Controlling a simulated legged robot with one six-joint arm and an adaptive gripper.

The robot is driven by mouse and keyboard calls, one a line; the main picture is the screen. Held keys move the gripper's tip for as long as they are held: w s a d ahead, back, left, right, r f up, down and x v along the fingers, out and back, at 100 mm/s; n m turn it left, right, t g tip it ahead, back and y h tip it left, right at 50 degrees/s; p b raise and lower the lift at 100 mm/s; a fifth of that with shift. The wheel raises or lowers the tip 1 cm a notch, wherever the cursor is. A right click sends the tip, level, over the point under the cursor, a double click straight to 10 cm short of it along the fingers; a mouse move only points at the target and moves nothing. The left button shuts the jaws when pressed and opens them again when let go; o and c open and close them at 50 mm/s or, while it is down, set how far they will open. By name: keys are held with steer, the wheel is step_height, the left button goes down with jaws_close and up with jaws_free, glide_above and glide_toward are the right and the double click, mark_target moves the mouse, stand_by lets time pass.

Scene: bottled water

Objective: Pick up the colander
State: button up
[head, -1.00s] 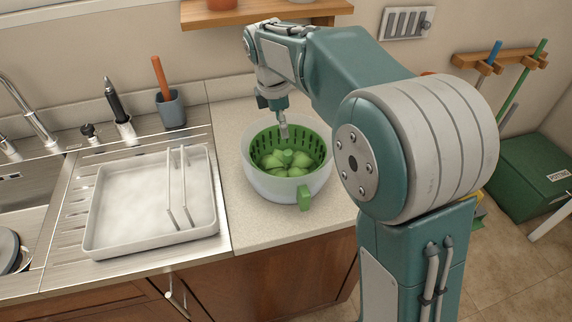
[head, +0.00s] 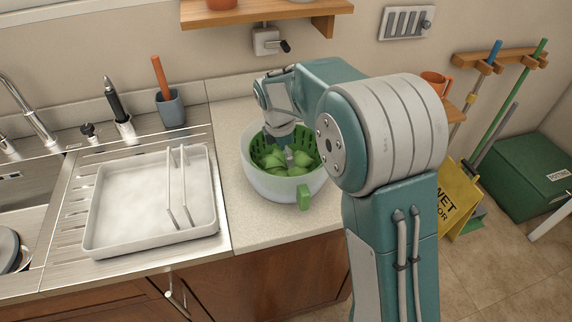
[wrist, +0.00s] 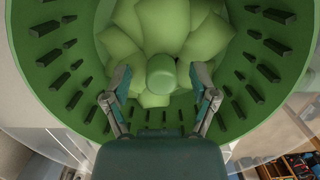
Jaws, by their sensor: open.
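The green slotted colander (head: 262,137) sits inside a white bowl (head: 268,186) on the counter, with a green handle tab (head: 304,197) at the bowl's front. Green leaf-like petals (head: 268,158) fill its middle. In the wrist view the colander's slotted wall (wrist: 62,62) surrounds the petals (wrist: 163,28) and a short round central knob (wrist: 161,74). My gripper (wrist: 161,78) is open, its two fingers on either side of the knob. Contact between fingers and knob cannot be told. In the head view my gripper reaches down into the colander and its fingertips are partly hidden.
A white tray (head: 108,247) lies on the steel drainboard to the left. A grey cup with an orange-handled tool (head: 170,109) stands behind it. A wooden shelf (head: 232,17) hangs above. Counter is bare around the bowl (head: 225,225).

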steer(key=shift+d+f, duration=0.2)
steer(key=shift+d, duration=0.05)
steer(key=shift+a, duration=0.25)
jaws_close()
steer(key=shift+r, duration=0.1)
